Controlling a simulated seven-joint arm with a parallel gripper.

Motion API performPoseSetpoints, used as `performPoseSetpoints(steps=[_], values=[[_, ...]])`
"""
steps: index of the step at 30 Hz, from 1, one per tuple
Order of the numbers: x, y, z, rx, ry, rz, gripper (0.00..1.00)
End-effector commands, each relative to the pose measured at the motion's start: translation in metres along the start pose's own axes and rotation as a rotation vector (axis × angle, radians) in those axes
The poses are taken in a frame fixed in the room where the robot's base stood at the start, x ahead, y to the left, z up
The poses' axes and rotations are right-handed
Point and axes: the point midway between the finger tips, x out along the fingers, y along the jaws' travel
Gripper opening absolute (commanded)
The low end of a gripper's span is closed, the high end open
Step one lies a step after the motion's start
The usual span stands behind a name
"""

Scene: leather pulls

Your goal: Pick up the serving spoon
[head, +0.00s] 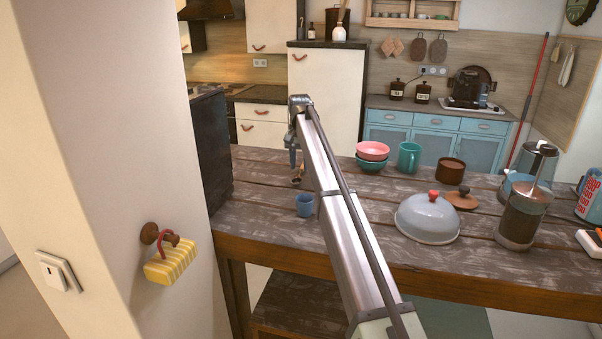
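My gripper (293,165) hangs down over the left part of the wooden table (258,231), at the far end of my arm. It is small in the head view, and its fingers are seen edge-on, so I cannot tell whether they are open or shut. A small, slim brown and dark thing (298,177), possibly the serving spoon, shows just below the fingers, partly behind my arm. I cannot tell whether it touches them. No other spoon can be made out.
A blue cup (305,205) stands close in front of the gripper. Right of my arm are stacked bowls (372,151), a teal mug (409,157), a brown pot (450,170), a domed lid (427,218) and a French press (523,215). A dark box-like object (211,150) stands at the left.

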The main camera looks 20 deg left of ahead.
Motion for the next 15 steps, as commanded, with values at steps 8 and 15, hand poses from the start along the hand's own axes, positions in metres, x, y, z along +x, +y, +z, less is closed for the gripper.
performPoseSetpoints(steps=[8,15], values=[[0.029,-0.001,0.002,0.000,0.000,0.000,0.38],[0.029,-0.001,0.002,0.000,0.001,0.000,0.34]])
